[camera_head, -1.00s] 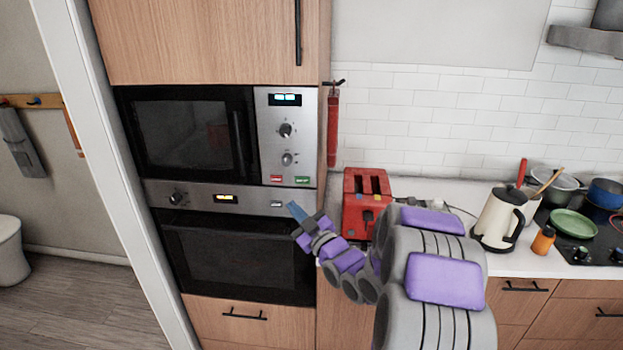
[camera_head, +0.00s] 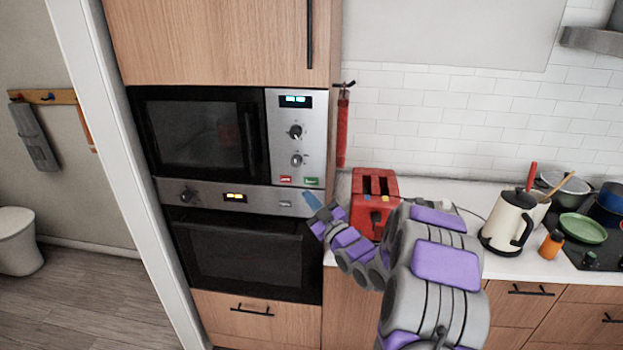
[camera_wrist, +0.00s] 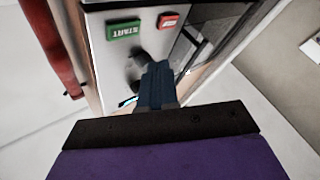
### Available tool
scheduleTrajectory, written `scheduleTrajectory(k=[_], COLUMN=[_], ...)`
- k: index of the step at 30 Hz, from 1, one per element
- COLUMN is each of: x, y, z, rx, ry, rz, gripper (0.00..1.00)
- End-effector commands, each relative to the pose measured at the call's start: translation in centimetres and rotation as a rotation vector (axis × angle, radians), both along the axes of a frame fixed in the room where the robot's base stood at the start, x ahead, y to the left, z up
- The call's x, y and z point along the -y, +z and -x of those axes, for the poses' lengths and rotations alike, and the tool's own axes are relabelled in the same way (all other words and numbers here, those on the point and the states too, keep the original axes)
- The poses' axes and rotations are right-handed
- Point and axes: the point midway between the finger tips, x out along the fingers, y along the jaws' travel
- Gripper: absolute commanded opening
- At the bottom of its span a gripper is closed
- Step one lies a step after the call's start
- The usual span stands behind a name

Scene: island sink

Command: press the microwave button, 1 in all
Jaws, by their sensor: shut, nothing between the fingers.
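The microwave (camera_head: 205,137) is built into the wooden cabinet, door shut, with a steel control panel on its right. The panel has a lit display, two knobs, a red button (camera_head: 286,180) and a green button (camera_head: 311,181) at the bottom. In the wrist view the green button (camera_wrist: 123,30) reads START, beside the red button (camera_wrist: 167,21). My gripper (camera_head: 309,197) is shut and empty, its blue fingertips just below the green button in the head view. In the wrist view its fingertips (camera_wrist: 157,72) appear beyond the buttons, over a dark knob. I cannot tell whether they touch the panel.
An oven (camera_head: 245,255) with its own panel sits below the microwave. A red toaster (camera_head: 374,203) stands on the counter close to my arm. A red extinguisher-like tube (camera_head: 343,127) hangs beside the cabinet. A kettle (camera_head: 508,222) stands farther right.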

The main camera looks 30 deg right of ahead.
Motion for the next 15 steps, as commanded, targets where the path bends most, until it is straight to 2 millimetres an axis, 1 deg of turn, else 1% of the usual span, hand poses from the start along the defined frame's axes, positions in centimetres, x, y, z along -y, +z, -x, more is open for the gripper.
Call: scheduleTrajectory(k=[1,6,10,15], x=[0.4,1.5,2.0,2.3], y=[0.2,0.1,0.0,-0.1], z=[-0.6,-2.2,-3.1,-3.6], rx=[-0.001,-0.001,-0.001,-0.002], ry=[0.000,0.000,0.000,0.000], rz=[0.000,0.002,0.001,-0.001], gripper=[0.00,0.00,0.00,0.00])
